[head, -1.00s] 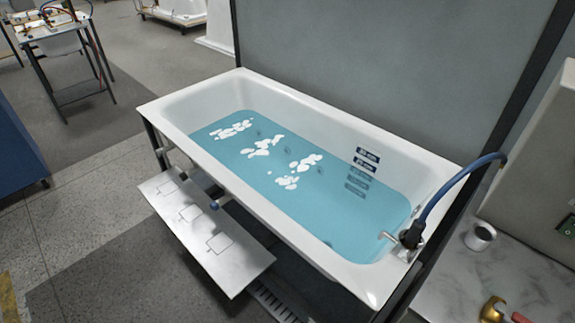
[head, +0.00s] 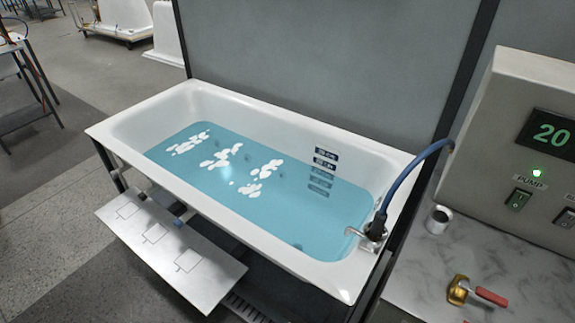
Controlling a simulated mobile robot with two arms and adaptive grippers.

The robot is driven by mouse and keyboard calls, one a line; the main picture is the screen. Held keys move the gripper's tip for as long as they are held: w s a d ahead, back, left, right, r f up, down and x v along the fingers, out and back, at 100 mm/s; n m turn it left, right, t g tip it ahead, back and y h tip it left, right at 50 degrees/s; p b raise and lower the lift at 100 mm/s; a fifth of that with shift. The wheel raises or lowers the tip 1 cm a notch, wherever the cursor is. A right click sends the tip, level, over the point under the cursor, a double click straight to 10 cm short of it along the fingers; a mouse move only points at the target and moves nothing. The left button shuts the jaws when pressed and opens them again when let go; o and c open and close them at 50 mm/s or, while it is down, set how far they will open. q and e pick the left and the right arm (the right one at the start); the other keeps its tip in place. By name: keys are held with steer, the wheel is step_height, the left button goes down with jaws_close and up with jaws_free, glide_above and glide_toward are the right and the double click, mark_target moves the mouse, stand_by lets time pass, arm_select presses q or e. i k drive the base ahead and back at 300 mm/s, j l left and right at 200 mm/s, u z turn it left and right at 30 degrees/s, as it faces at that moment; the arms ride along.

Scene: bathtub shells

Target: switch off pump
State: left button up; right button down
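The pump switch (head: 518,199) is a green rocker on the front of a beige control box (head: 490,150) at the right, under the label PUMP. A green lamp (head: 537,173) above it is lit. A display (head: 551,136) on the box reads 20 in green. A white bathtub (head: 125,124) holds blue water (head: 270,212) with white patches on it. A blue hose (head: 410,172) runs from the box side to a fitting (head: 376,228) on the tub's right end. Neither of my grippers is in view.
A marbled counter (head: 420,285) below the box carries a metal cup (head: 438,219) and a brass valve with a red handle (head: 460,290). A second switch (head: 565,217) is partly cut off at the right edge. A white panel (head: 205,285) stands out before the tub.

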mark_target(518, 201)
steer(key=z, duration=1.3)
steer(key=u, duration=1.3)
steer(key=i+j+z, duration=0.1)
steer(key=z, duration=1.3)
steer(key=j, duration=0.1)
